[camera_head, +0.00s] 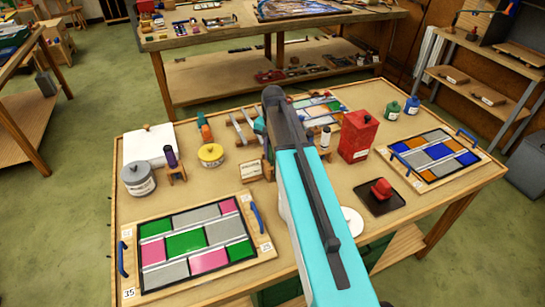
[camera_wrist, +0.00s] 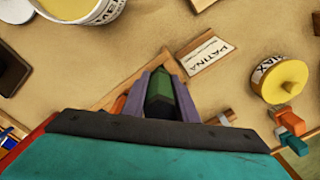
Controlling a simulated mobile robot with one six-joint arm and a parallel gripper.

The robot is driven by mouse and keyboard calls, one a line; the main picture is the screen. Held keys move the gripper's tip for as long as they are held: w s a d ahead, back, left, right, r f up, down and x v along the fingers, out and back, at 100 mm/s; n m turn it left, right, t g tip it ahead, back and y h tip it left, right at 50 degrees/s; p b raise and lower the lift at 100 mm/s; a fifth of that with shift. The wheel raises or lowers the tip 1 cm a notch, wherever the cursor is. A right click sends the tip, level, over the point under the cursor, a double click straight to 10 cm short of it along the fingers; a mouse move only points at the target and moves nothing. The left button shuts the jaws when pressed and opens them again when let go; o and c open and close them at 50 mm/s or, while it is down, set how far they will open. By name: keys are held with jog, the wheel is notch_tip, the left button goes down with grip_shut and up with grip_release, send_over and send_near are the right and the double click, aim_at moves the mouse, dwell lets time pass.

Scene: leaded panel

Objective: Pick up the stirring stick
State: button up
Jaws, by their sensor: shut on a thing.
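My gripper (camera_wrist: 160,100) shows at the lower middle of the wrist view, with its two greyish-purple fingers closed around a dark green piece. This piece appears to be the handle of the stirring stick (camera_wrist: 159,88); the rest of it is hidden by the fingers and by the angle. A card reading PATINA (camera_wrist: 205,52) lies just beyond the fingers, to the right. In the head view my teal arm covers the middle of the table, and the fingertips and the stick cannot be made out.
A yellow-lidded tin (camera_wrist: 280,78) stands at right in the wrist view, and a pot of yellow (camera_wrist: 95,12) at upper left. In the head view, leaded panels lie at left (camera_head: 190,240) and right (camera_head: 432,158). A red canister (camera_head: 357,135) stands right of my arm.

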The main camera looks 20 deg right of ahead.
notch_tip(320, 180, up, 8)
jog(key=b, duration=0.3)
jog(key=shift+r, duration=0.6)
dwell(0.5)
